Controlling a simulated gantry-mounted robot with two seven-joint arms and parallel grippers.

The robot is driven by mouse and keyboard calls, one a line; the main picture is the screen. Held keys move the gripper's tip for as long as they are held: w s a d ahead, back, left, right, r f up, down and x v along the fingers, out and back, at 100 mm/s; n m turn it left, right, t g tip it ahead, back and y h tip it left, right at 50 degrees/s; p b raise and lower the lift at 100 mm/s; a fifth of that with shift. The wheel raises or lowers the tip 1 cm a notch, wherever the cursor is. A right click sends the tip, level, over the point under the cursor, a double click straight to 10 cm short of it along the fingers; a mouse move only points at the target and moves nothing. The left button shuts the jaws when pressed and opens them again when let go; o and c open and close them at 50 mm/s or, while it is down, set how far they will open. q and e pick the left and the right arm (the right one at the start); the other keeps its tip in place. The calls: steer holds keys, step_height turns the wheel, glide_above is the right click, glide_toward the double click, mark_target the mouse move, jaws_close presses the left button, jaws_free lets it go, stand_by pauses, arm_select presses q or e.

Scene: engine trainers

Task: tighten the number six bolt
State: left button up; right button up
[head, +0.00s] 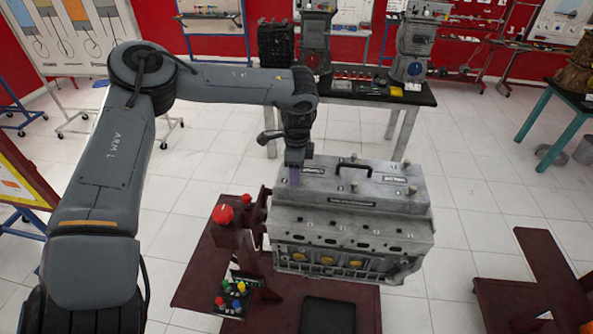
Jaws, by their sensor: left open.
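The grey engine block (350,225) is mounted on a dark red stand (195,278) in the middle of the head view. It has a raised cover with a black handle (354,167) and small bolts on its top, but I cannot read any bolt numbers. My left arm reaches in from the left, and my left gripper (294,178) points down at the left end of the cover. Its fingers are small and partly hidden, and I cannot tell whether they touch a bolt. My right gripper does not show.
A red button (222,214) and a control box with coloured knobs (233,298) sit on the stand left of the engine. A black tray (327,315) lies in front. A dark workbench (370,92) with parts stands behind.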

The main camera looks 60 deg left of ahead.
arm_select(q)
jaws_close()
